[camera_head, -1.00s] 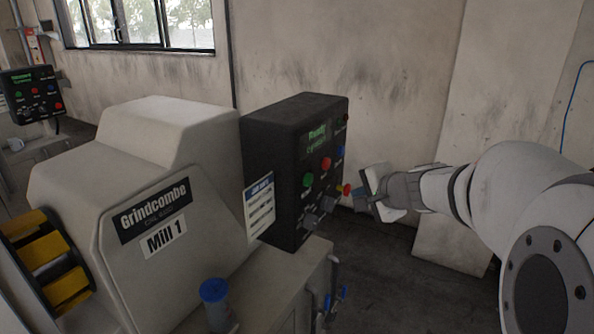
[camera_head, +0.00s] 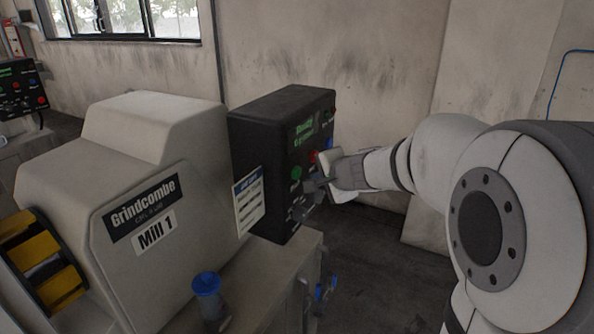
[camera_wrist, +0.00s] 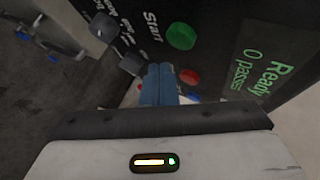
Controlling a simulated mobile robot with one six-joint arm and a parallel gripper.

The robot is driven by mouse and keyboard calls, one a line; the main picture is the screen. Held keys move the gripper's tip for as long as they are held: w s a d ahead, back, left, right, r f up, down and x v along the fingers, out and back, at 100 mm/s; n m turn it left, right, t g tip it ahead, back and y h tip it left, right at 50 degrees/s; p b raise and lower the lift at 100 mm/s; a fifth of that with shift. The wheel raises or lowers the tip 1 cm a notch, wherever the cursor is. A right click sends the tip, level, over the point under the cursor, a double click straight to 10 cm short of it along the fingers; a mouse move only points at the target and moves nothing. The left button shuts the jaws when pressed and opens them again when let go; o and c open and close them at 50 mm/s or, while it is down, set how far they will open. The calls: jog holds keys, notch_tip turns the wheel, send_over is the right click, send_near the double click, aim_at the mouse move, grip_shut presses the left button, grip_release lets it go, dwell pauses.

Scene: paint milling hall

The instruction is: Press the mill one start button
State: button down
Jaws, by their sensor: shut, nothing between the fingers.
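The mill one start button is a green round button (camera_head: 296,173) on the front of the black control box (camera_head: 262,140) beside the mill marked Mill 1. In the wrist view the green button (camera_wrist: 181,37) sits by the word Start. My gripper (camera_head: 310,185) is shut and empty, its tips in front of the panel, just right of and below the green button. In the wrist view its bluish fingertips (camera_wrist: 160,72) appear below the green button, with a gap in the picture between them. I cannot tell how far they are from the panel.
A red button (camera_wrist: 189,77) lies close right of the fingertips, and dark knobs (camera_wrist: 131,64) lie to their left. The display (camera_wrist: 262,75) reads Ready, 0 passes. A blue-capped container (camera_head: 207,285) stands on the mill bench. Another control box (camera_head: 22,90) is far left.

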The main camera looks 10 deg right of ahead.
jog(key=shift+w+a, duration=0.45)
jog(key=shift+a, duration=0.2)
jog(key=shift+a, duration=0.1)
dwell(1.6)
jog(key=shift+w+a, duration=0.15)
jog(key=shift+a, duration=0.1)
jog(key=shift+w+a, duration=0.3)
jog(key=shift+a, duration=0.05)
dwell(0.8)
jog(key=shift+d+b, duration=0.1)
jog(key=shift+b, duration=0.25)
jog(key=shift+s+d, duration=0.55)
jog(key=shift+d, duration=0.05)
jog(key=shift+d+b, duration=0.1)
jog(key=shift+b, duration=0.2)
jog(key=s+d, duration=0.1)
jog(key=d, duration=0.1)
jog(key=s+d+b, duration=0.1)
jog(key=s+d, duration=0.1)
